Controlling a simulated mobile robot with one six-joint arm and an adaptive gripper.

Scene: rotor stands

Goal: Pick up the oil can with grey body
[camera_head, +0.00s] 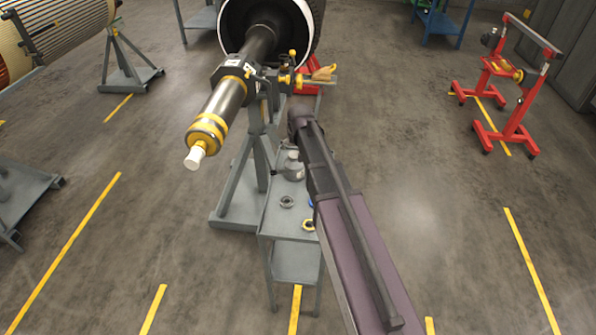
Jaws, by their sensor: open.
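A small grey can-shaped thing (292,167), which looks like the oil can with grey body, stands on the narrow grey cart (283,222) below the rotor shaft. Its right side is close to or partly hidden by my dark arm, so its spout and handle are not clear.
A dark grey ring (287,202) and a yellow ring (308,225) lie on the cart. The rotor shaft (232,95) on its grey stand (236,185) is just left of the cart. A red stand (515,95) is at right. The floor between is clear.

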